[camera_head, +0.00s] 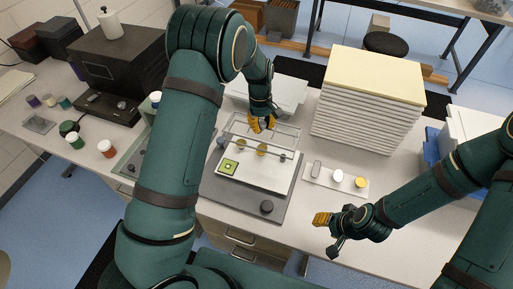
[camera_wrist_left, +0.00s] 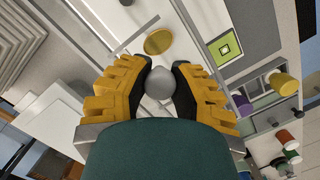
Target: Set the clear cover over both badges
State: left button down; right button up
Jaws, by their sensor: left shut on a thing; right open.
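My left gripper (camera_head: 262,124) is shut on a round grey knob (camera_wrist_left: 160,82), seen between its yellow fingers in the left wrist view. The knob appears to belong to the clear cover (camera_head: 289,131), whose thin see-through edges show around the gripper over the back of the white plate (camera_head: 262,181). A gold round badge (camera_head: 262,149) lies on the plate near the gripper; it also shows in the left wrist view (camera_wrist_left: 158,41). A second gold disc (camera_head: 237,142) is partly visible to its left. I cannot tell the cover's height. My right gripper (camera_head: 327,231) is open and empty.
The plate sits on a grey base (camera_head: 221,190) with a dark knob (camera_head: 267,207) at front. A white strip (camera_head: 319,176) with small discs lies right. A tall white stack (camera_head: 366,105) stands behind it.

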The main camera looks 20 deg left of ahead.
aim_at(262, 129)
pick_arm(q)
notch_tip(262, 129, down, 4)
jog(key=shift+d+f, duration=0.1)
jog(key=shift+f, duration=0.15)
pick_arm(e)
jog(key=shift+f, duration=0.25)
pick_arm(q)
jog(key=shift+f, duration=2.1)
pick_arm(e)
jog(key=shift+f, duration=0.1)
pick_arm(q)
jog(key=shift+f+b, duration=0.1)
jog(key=shift+b, duration=0.2)
jog(key=shift+f, duration=0.15)
pick_arm(e)
jog(key=shift+f, duration=0.2)
pick_arm(q)
jog(key=c, duration=0.9)
grip_release()
jog(key=shift+o, duration=0.2)
pick_arm(e)
jog(key=shift+r, duration=0.15)
